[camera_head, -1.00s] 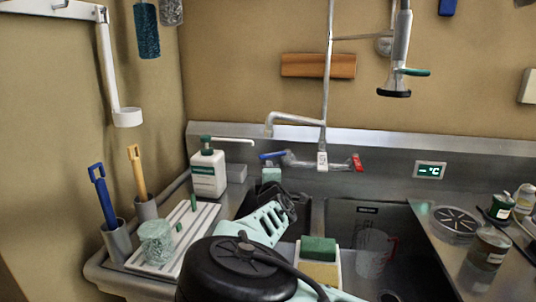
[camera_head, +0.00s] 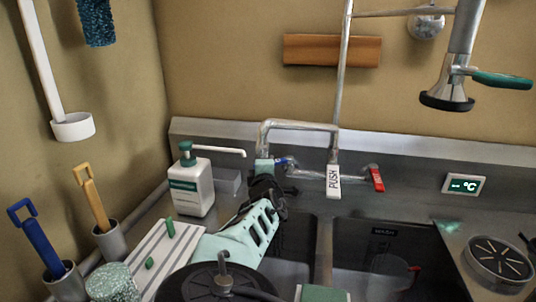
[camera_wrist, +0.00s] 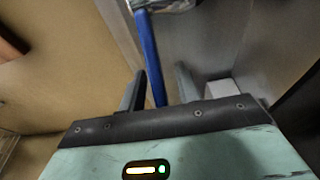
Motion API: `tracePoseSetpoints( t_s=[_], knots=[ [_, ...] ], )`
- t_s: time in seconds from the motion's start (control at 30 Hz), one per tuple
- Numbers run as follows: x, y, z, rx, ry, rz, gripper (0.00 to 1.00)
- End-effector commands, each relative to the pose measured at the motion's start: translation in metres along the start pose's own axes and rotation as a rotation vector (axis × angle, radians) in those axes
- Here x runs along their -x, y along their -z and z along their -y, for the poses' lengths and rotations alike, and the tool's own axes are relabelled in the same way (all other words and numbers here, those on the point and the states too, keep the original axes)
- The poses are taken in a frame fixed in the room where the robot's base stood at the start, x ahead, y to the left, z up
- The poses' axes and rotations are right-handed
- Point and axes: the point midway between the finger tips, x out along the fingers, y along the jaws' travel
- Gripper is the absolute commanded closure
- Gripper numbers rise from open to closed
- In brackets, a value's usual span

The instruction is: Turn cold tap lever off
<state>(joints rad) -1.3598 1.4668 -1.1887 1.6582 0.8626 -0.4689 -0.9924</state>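The cold tap lever is blue. In the head view only a short piece of it (camera_head: 281,161) shows beside the metal tap, with the rest hidden. In the wrist view the blue lever (camera_wrist: 150,58) runs from the metal tap at the top down between my two fingers. My gripper (camera_wrist: 160,82) is open, with a finger on either side of the lever. I see a gap to the right finger; I cannot tell if the left finger touches. In the head view my gripper (camera_head: 262,185) is just below the tap, its fingers hard to make out.
The red lever (camera_head: 376,178) is at the tap's right end, and a white PUSH tag (camera_head: 333,181) hangs between. A soap bottle (camera_head: 192,184) stands left of my gripper. The spout (camera_head: 300,125) arches above. Sink basins (camera_head: 380,250) lie in front.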

Motion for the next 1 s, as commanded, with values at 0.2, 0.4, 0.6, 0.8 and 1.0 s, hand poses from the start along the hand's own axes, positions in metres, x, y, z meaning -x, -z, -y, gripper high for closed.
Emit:
tracePoseSetpoints(
  t_s=[0.2,0.4,0.6,0.8,1.0],
  knots=[
    [0.0026,0.0028,0.0003,0.001,0.001,-0.001,0.67],
    [0.0025,0.0027,0.0003,0.001,0.0,-0.001,0.67],
    [0.0024,0.0026,0.0003,0.0,0.0,-0.001,1.0],
    [0.0029,0.0007,-0.002,0.002,-0.002,-0.012,1.0],
    [0.0097,-0.0048,-0.0053,0.006,-0.004,-0.112,1.0]
  ],
)
